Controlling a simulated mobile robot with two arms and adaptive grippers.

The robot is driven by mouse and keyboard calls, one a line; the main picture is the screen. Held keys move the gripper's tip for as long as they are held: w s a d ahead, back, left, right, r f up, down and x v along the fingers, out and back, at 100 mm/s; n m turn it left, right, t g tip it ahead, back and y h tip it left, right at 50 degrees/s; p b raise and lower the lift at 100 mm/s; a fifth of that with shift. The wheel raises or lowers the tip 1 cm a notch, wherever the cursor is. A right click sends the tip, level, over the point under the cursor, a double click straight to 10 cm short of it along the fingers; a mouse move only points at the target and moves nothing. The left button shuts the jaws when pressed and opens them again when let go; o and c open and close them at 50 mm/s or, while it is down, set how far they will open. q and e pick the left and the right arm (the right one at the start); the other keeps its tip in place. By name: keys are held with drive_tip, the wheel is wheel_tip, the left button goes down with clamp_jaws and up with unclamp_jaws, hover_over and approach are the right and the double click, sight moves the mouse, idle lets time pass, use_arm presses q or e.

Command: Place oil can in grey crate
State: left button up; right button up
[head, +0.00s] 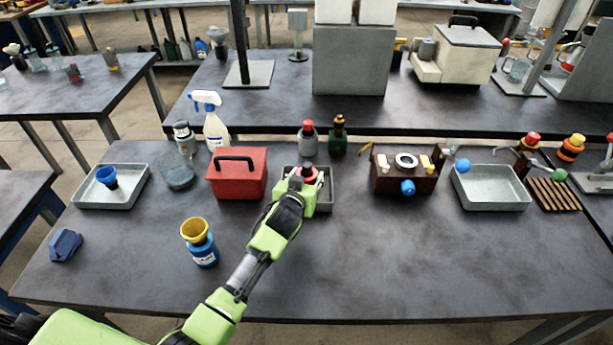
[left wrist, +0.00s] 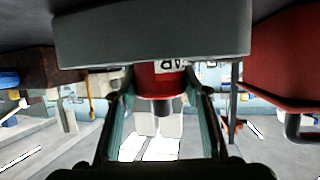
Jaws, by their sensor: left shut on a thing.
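The grey crate (head: 326,194) stands mid-table, right of the red toolbox. My left gripper (head: 301,181) reaches over it from the front and is shut on the red oil can (head: 308,172). In the left wrist view, which looks upside down, the red can (left wrist: 160,80) with a white label and dark cap sits between the two fingers. The crate's grey wall (left wrist: 150,35) covers the can's lower part there, so the can is at least partly behind that wall. Whether it touches the crate floor is hidden. My right gripper is not in view.
The red toolbox (head: 237,174) stands close left of the crate. A grey bottle with a red cap (head: 308,140) and a dark green bottle (head: 338,138) stand behind. A blue bottle with a yellow funnel (head: 201,245) stands front left. The front right tabletop is clear.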

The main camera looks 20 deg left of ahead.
use_arm(q)
drive_tip(key=o, duration=1.3)
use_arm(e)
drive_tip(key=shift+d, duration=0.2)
use_arm(q)
drive_tip(key=shift+s+r, duration=0.1)
drive_tip(key=shift+s, duration=0.05)
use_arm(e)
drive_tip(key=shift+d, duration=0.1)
use_arm(q)
drive_tip(key=b+v, duration=0.1)
drive_tip(key=v, duration=1)
drive_tip(key=shift+s+r, duration=0.2)
drive_tip(key=shift+s, duration=0.1)
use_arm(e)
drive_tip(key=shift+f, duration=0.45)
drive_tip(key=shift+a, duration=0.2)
